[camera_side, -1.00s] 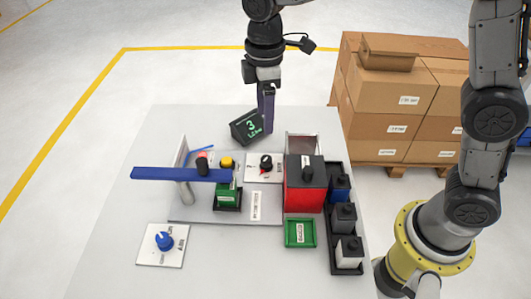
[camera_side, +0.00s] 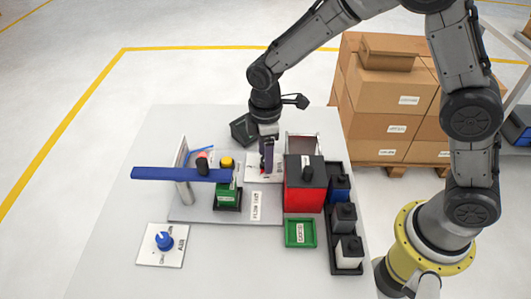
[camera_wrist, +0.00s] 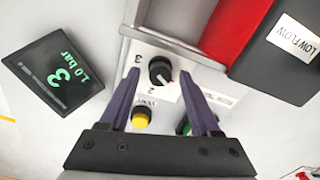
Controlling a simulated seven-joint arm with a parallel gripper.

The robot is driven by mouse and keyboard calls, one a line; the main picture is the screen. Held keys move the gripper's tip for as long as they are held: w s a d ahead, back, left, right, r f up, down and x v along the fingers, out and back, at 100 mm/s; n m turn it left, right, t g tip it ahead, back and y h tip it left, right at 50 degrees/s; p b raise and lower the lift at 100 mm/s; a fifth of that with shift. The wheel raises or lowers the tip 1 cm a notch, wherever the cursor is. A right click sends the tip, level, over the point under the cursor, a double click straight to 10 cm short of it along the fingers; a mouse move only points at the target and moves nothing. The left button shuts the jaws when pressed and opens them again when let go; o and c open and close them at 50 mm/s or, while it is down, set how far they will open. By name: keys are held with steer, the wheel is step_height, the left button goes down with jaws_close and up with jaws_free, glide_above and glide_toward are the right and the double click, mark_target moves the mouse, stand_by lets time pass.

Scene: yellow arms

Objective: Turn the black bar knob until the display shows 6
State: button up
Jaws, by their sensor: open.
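The black bar knob (camera_wrist: 160,71) sits on a white panel with printed numbers, in the wrist view. The display (camera_wrist: 54,72) is a dark tilted box left of it, showing a green 3 and "1.0 bar". My gripper (camera_wrist: 161,72) is open, its two purple fingers on either side of the knob; I cannot tell whether they touch it. In the side view, my gripper (camera_side: 268,168) is low over the white panel and hides the knob. The display (camera_side: 243,130) there is partly behind my wrist.
A red box with a black top (camera_side: 305,185) stands close right of the gripper. A blue bar (camera_side: 180,174) on a post, a yellow button (camera_side: 227,162) and a green block are to the left.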

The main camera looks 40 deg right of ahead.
jaws_close()
stand_by(0.5)
steer(key=m, duration=0.5)
steer(key=shift+m, duration=0.4)
steer(key=m, duration=0.5)
steer(key=shift+m, duration=0.4)
steer(key=shift+w, duration=0.1)
jaws_free()
